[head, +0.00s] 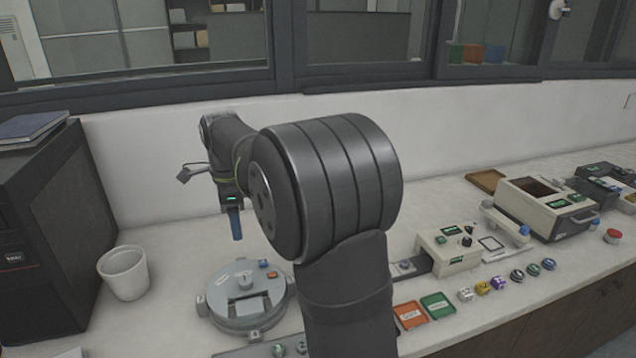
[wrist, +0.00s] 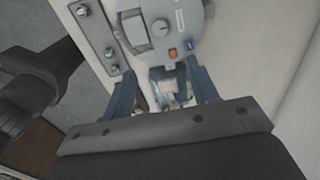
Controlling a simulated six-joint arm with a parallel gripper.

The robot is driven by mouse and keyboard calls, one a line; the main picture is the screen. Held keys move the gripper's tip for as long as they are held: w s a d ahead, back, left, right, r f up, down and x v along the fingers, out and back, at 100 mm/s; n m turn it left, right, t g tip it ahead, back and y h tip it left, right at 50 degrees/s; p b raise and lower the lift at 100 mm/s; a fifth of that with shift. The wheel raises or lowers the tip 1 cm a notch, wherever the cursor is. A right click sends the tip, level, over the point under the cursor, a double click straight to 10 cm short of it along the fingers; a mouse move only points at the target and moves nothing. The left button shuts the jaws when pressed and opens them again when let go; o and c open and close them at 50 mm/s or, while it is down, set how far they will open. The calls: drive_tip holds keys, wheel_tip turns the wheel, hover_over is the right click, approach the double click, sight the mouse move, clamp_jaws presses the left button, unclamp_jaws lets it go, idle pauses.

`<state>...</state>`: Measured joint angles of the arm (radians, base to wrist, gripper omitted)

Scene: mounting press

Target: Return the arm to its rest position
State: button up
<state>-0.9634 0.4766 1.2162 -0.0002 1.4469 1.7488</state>
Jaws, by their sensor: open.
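Only one blue finger shows clearly in the head view. In the wrist view my gripper (wrist: 165,92) has two dark blue fingers set apart, with nothing clearly held between them. Beyond the fingertips lies the round grey device (wrist: 180,22) with a dark knob, an orange button and a blue part. My own large dark arm link hides the middle of the bench in the head view.
A white cup (head: 124,272) and a dark cabinet (head: 50,235) stand at the left. To the right are a beige control box (head: 447,250), orange (head: 410,315) and green (head: 437,306) trays, several small round pieces and a larger beige machine (head: 545,207). The wall and window frame stand close behind.

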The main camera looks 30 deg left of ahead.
sight(245, 280)
wheel_tip(245, 280, down, 18)
drive_tip(key=shift+r, duration=0.25)
idle(0.5)
drive_tip(key=shift+r, duration=0.1)
wheel_tip(245, 280, up, 17)
wheel_tip(245, 280, down, 17)
drive_tip(key=shift+n, duration=0.3)
drive_tip(key=n, duration=0.3)
drive_tip(key=shift+n, duration=0.4)
drive_tip(key=n, duration=0.4)
drive_tip(key=shift+n, duration=0.4)
